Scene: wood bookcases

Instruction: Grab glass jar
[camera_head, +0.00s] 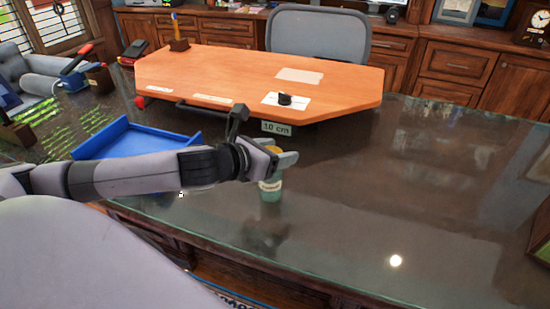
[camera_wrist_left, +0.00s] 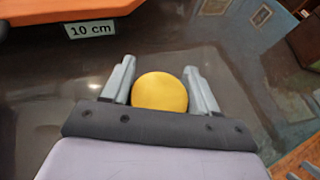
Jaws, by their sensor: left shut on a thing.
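The glass jar (camera_head: 270,190) is a small greenish jar with a pale label and a yellow lid. It stands upright at the dark glossy tabletop in the head view; whether its base touches the top I cannot tell. In the left wrist view its round yellow lid (camera_wrist_left: 160,92) sits between the two grey fingers. My left gripper (camera_head: 277,160) is shut on the jar near its top, and the fingers hide part of it. My right gripper is not in view.
A blue tray (camera_head: 125,140) is left, behind my arm. The glossy tabletop (camera_head: 420,190) is clear on the right. A grey chair (camera_head: 318,35) stands beyond.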

